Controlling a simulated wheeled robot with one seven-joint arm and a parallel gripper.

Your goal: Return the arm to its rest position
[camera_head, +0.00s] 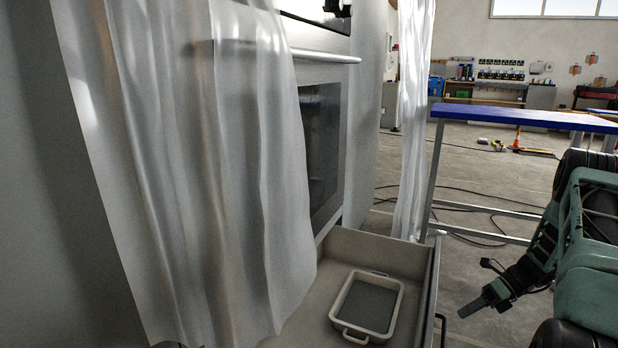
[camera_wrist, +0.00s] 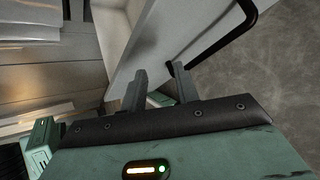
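My arm (camera_head: 575,240) is at the right side of the head view, folded and in the air to the right of the open drawer. My gripper (camera_head: 484,288) points left and down towards the drawer's outer side, clear of the tray. In the wrist view my gripper (camera_wrist: 160,85) shows two grey fingers standing apart with nothing held between them. The drawer's pale wall and black handle (camera_wrist: 238,30) lie beyond the fingers.
The open drawer (camera_head: 345,243) holds a pale rectangular tray (camera_head: 398,312) with handles. A translucent curtain (camera_head: 215,170) hangs over the oven front at left, and another curtain (camera_head: 412,120) hangs further back. A blue-topped table (camera_head: 520,116) stands behind my arm. Cables lie on the floor.

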